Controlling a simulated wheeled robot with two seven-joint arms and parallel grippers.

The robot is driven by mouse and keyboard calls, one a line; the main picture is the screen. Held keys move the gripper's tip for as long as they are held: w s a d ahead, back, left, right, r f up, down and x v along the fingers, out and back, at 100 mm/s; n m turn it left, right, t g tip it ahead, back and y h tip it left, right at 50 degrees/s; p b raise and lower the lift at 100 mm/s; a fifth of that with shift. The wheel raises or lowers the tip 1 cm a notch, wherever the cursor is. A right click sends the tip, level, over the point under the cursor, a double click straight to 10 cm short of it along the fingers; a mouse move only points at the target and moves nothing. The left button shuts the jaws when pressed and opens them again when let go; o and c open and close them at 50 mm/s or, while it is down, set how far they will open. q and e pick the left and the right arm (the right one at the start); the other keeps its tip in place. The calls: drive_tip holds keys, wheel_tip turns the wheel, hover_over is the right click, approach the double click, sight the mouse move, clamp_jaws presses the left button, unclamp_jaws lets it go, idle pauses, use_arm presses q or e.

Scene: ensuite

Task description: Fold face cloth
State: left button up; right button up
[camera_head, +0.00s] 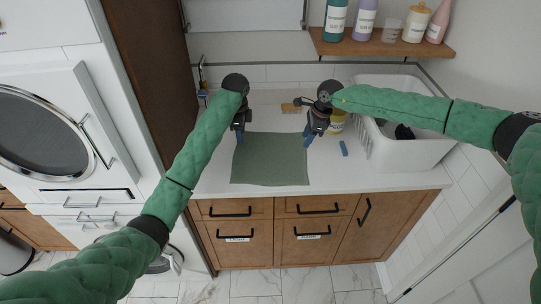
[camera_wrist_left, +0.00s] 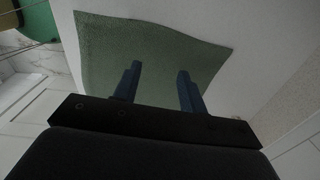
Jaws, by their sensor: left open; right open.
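A green face cloth (camera_head: 268,163) lies flat and spread out on the white counter, close to its front edge. My left gripper (camera_head: 239,134) is at the cloth's back left corner. In the left wrist view the two blue fingers of my left gripper (camera_wrist_left: 157,88) are apart, with the cloth (camera_wrist_left: 150,55) beyond them and nothing held. My right gripper (camera_head: 310,138) is at the cloth's back right corner, with its blue fingers pointing down. It is open. I cannot tell whether either gripper touches the cloth.
A white basket (camera_head: 400,152) with dark contents stands on the right of the counter (camera_head: 215,178). A small blue item (camera_head: 344,148) lies between it and the cloth. A brown brush (camera_head: 291,108) and a yellow container (camera_head: 337,124) stand behind. Bottles line a wooden shelf (camera_head: 385,47) above.

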sight(241, 155)
drive_tip(key=shift+w+a+f, duration=0.2)
drive_tip(key=shift+f, duration=0.2)
drive_tip(key=shift+w+a+f, duration=0.15)
drive_tip(key=shift+a+f, duration=0.05)
drive_tip(key=shift+f, duration=0.15)
use_arm(q)
wheel_tip(241, 155, down, 2)
drive_tip(key=shift+a+f, duration=0.15)
drive_tip(key=shift+f, duration=0.05)
use_arm(e)
drive_tip(key=shift+s+d+f, duration=0.2)
drive_tip(key=shift+s+f, duration=0.05)
use_arm(q)
drive_tip(key=shift+s+f, duration=0.2)
drive_tip(key=shift+f, duration=0.1)
use_arm(e)
drive_tip(key=shift+f, duration=0.1)
use_arm(q)
drive_tip(key=f, duration=0.3)
drive_tip(key=shift+w+a+f, duration=0.15)
drive_tip(key=shift+a+f, duration=0.05)
drive_tip(key=shift+f, duration=0.2)
use_arm(e)
wheel_tip(241, 155, down, 4)
drive_tip(key=shift+w+r, duration=0.1)
drive_tip(key=shift+w, duration=0.05)
use_arm(q)
drive_tip(key=shift+f, duration=0.7)
use_arm(e)
drive_tip(key=shift+f, duration=0.75)
